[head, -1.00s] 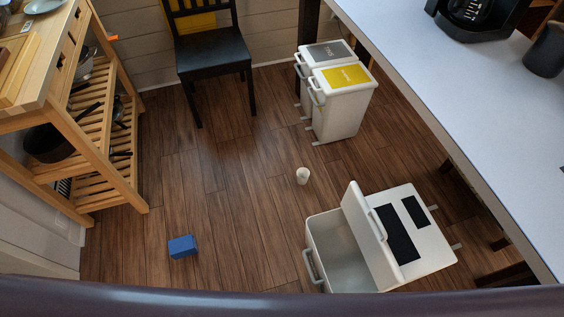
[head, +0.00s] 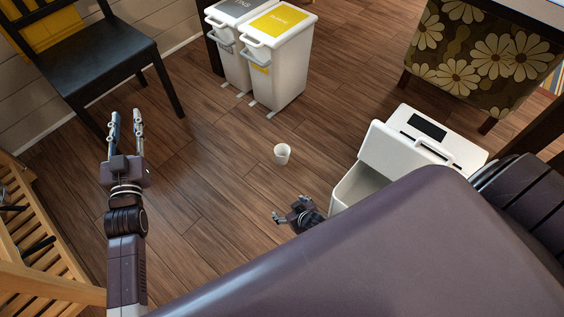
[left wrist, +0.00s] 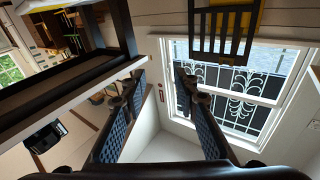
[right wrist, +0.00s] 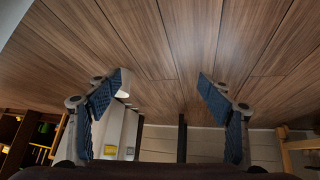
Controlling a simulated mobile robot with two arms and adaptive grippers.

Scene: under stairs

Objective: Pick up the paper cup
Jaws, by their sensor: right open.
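The white paper cup (head: 282,153) stands upright on the wooden floor in the middle of the head view. In the right wrist view, a pale shape, probably the cup (right wrist: 125,84), shows partly hidden behind the left-hand fingertip. My right gripper (head: 288,211) is open and empty, low in the head view, nearer to me than the cup and apart from it. Its spread fingers also show in the right wrist view (right wrist: 162,80). My left gripper (head: 126,116) is open and empty, well to the left of the cup, with its fingers pointing away from me.
A white bin with a raised lid (head: 420,150) stands right of the cup. Two lidded bins (head: 277,70) stand behind it. A black chair (head: 90,50) is at far left, a wooden shelf (head: 35,230) at lower left. Floor around the cup is clear.

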